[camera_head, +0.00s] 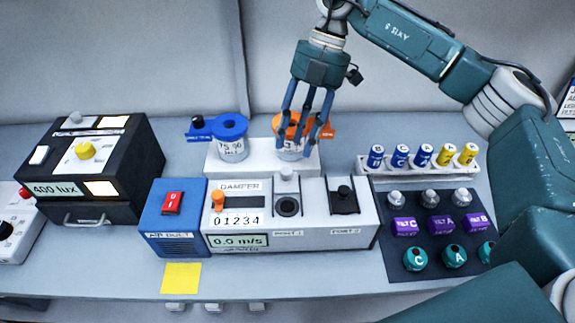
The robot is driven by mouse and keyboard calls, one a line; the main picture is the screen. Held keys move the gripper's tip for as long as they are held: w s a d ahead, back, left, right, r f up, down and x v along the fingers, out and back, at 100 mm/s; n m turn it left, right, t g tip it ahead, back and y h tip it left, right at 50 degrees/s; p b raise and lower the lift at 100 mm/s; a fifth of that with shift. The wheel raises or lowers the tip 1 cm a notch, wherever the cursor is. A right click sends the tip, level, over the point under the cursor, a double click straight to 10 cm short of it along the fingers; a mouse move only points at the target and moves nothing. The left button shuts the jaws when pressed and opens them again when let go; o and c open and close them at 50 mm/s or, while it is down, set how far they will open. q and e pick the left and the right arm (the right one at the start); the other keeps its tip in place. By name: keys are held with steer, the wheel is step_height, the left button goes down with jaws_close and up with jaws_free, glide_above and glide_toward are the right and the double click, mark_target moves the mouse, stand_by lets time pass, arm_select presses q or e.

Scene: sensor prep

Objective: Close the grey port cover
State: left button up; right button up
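The grey port cover (286,174) stands at the back of port 1 on the white air-duct box (300,235). The dark round hole of port 1 (288,207) shows uncovered in front of it. Port 2 (344,199) to its right has a black cover with a black knob. My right gripper (301,137) points down behind the box, its blue fingers apart. They overlap the orange-lidded jar (290,154) in the picture; whether they touch it I cannot tell. My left gripper is not in view.
A blue-lidded jar (233,146) shares the white stand (262,161) behind the box. A battery rack (418,168) and a dark tray (392,260) of several sensors lie right. A black light box (120,150) stands left. A yellow note (181,278) lies in front.

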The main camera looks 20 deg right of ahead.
mark_target(286, 170)
steer(key=p+x, duration=0.1)
steer(key=x, duration=0.5)
steer(key=shift+a, duration=0.1)
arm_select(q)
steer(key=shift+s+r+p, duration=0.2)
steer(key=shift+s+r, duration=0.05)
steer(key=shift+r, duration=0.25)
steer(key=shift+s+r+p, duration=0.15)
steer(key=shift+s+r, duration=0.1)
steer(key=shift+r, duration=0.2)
arm_select(e)
steer(key=shift+x, duration=0.8)
jaws_close()
